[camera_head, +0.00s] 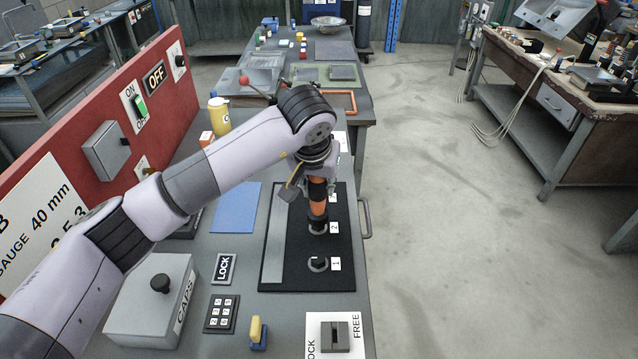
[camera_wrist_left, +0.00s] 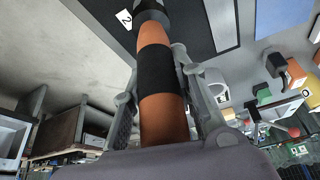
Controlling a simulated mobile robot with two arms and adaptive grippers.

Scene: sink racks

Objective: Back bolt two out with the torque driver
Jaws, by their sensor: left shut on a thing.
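My left gripper (camera_head: 312,180) reaches down over the black bolt mat (camera_head: 290,270) and is shut on the orange and black torque driver (camera_head: 318,208). The driver stands about upright, its lower end at bolt two (camera_head: 318,227), beside the label "2". I cannot tell how firmly it is seated. Bolt one (camera_head: 318,264) stands bare in front, beside the label "1". In the left wrist view the driver (camera_wrist_left: 165,115) runs up between my left gripper's fingers (camera_wrist_left: 160,105) towards the label "2" (camera_wrist_left: 124,19). Bolts farther back are hidden by my arm. My right gripper is not in view.
A LOCK/FREE block (camera_head: 335,336) is in front. A red panel (camera_head: 110,140) rises on the left.

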